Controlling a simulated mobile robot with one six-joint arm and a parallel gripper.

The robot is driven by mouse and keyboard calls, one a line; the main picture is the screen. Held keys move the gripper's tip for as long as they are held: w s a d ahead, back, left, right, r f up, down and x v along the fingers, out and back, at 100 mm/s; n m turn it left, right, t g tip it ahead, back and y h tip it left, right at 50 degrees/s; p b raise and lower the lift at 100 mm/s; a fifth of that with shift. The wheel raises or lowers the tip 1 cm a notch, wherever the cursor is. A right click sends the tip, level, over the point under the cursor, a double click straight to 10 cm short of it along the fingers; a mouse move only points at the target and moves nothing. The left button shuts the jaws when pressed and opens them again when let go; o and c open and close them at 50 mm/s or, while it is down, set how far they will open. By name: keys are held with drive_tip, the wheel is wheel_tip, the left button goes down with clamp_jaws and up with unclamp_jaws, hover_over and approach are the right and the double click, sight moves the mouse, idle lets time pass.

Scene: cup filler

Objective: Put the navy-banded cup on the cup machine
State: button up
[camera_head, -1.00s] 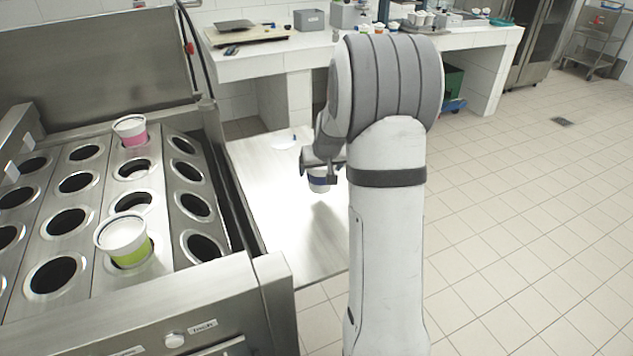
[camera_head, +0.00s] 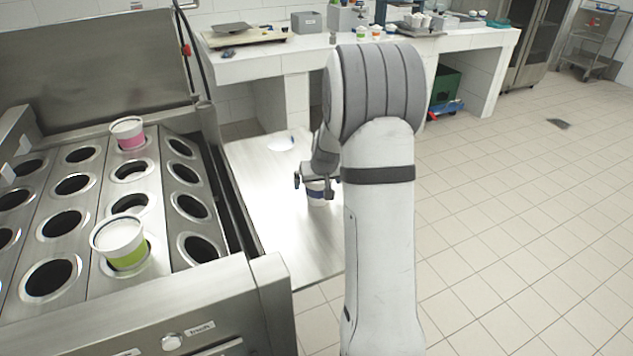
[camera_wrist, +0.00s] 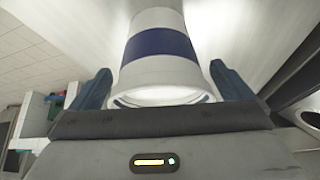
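The navy-banded cup (camera_head: 317,198) is white and appears to stand on the pale steel side surface (camera_head: 275,215), partly hidden by my gripper. My gripper (camera_head: 313,184) is over the cup's upper part. In the wrist view the cup (camera_wrist: 160,70) lies between my two spread fingers (camera_wrist: 163,88), its wide rim toward the palm. Narrow gaps show beside the cup, so the gripper looks open. The cup machine (camera_head: 95,255) at left has rows of round holes. A pink-banded cup (camera_head: 128,133) and a green-banded cup (camera_head: 119,243) sit in it.
The machine's raised lid (camera_head: 90,70) stands behind its holes. A white counter (camera_head: 270,62) at the back holds a scale (camera_head: 236,32), grey boxes and several cups. Tiled floor (camera_head: 510,220) at right is clear. Several machine holes are empty.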

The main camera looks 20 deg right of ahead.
drive_tip(key=shift+r, duration=0.1)
drive_tip(key=shift+s+r, duration=0.1)
drive_tip(key=shift+r, duration=0.1)
drive_tip(key=v, duration=1.1)
drive_tip(key=shift+s+r+p, duration=0.2)
drive_tip(key=shift+r+p, duration=0.05)
drive_tip(key=shift+p, duration=0.1)
